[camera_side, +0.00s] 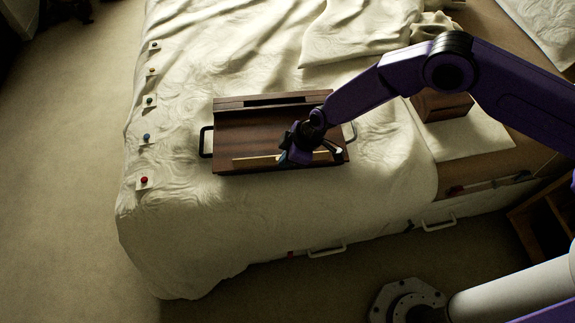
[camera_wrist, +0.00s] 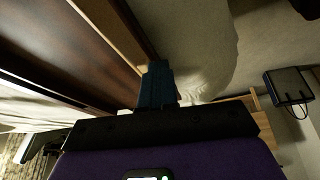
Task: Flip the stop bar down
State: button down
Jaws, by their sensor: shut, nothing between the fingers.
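A dark wooden tray-like piece (camera_side: 265,120) lies on the bed, with a black handle at its left end and a pale one at its right. A light wooden strip (camera_side: 255,161), which looks like the stop bar, runs along its near side. My gripper (camera_side: 299,155) is over the near right part of the piece and hides some of the strip. In the wrist view the strip (camera_wrist: 113,32) runs beside the dark wood, and its lower end reaches my shut, empty fingers (camera_wrist: 157,82). I cannot tell whether they touch it.
The bed (camera_side: 180,225) has a rumpled pale cover. Several small coloured knobs on white squares line its left edge, including a red one (camera_side: 144,181). A brown box (camera_side: 441,104) stands to the right. A dark bag-like object (camera_wrist: 288,85) shows in the wrist view.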

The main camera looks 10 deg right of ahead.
jog(key=shift+w, duration=0.25)
jog(key=w+g, duration=0.1)
jog(key=g, duration=0.2)
jog(key=shift+w+d+r+m, duration=0.1)
jog(key=shift+w+r+m, duration=0.15)
jog(key=shift+w+m, duration=0.15)
jog(key=shift+w+f, duration=0.1)
jog(key=shift+w, duration=0.75)
jog(key=shift+d, duration=0.1)
jog(key=shift+r, duration=0.2)
jog(key=shift+r, duration=0.65)
